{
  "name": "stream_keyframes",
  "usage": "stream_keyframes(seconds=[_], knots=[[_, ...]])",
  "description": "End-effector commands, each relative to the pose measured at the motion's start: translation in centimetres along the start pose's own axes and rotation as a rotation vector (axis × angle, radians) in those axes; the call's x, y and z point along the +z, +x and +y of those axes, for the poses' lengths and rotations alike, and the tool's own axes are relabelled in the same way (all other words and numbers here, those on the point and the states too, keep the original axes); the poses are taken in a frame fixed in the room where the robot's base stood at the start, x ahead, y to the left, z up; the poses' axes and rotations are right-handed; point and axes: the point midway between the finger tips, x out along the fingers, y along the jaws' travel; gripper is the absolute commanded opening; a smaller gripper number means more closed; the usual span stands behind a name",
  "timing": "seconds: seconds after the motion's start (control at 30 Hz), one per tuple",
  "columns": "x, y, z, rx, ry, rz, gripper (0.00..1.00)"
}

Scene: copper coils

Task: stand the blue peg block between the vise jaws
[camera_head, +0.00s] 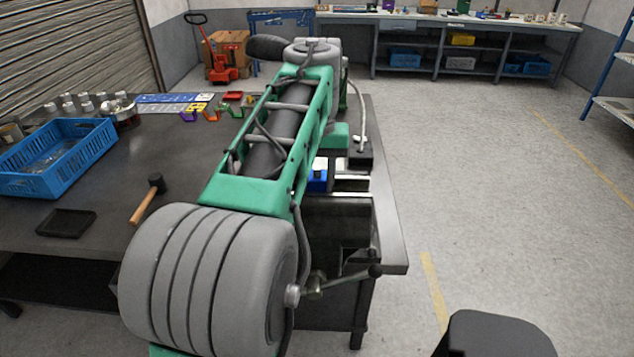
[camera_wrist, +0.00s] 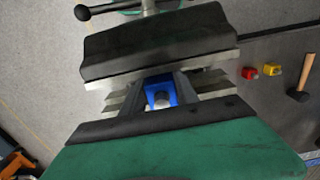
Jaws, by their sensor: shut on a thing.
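The blue peg block (camera_wrist: 158,84) shows in the wrist view between two grey fingers of my gripper (camera_wrist: 162,98), which is shut on it. In the head view the block (camera_head: 318,180) shows as a small blue patch with a pale top, beside my arm. The black vise (camera_head: 338,222) stands at the table's right edge, with light metal jaw plates (camera_head: 352,184). In the wrist view a vise jaw (camera_wrist: 160,48) lies just above the block, and the block appears at the jaw gap. I cannot tell whether it touches the vise floor. My arm hides my gripper in the head view.
A blue crate (camera_head: 60,155), a black tray (camera_head: 66,223) and a mallet (camera_head: 148,198) lie on the table's left. Coloured pieces (camera_head: 210,112) lie farther back. The vise handle (camera_head: 345,282) sticks out in front. A red block (camera_wrist: 249,73) and a yellow block (camera_wrist: 271,70) lie nearby.

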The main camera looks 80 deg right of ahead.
Motion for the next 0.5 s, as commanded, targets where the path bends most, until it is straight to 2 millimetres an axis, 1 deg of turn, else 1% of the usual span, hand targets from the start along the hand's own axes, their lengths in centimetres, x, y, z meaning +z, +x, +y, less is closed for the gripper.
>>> stream_keyframes(seconds=[0.03, 0.3, 0.5], knots=[[0.01, -0.06, 0.00, 0.000, 0.000, 0.001, 0.39], [0.01, -0.05, 0.02, 0.000, 0.001, 0.000, 0.61], [0.02, -0.03, 0.02, 0.000, 0.001, 0.000, 0.62]])
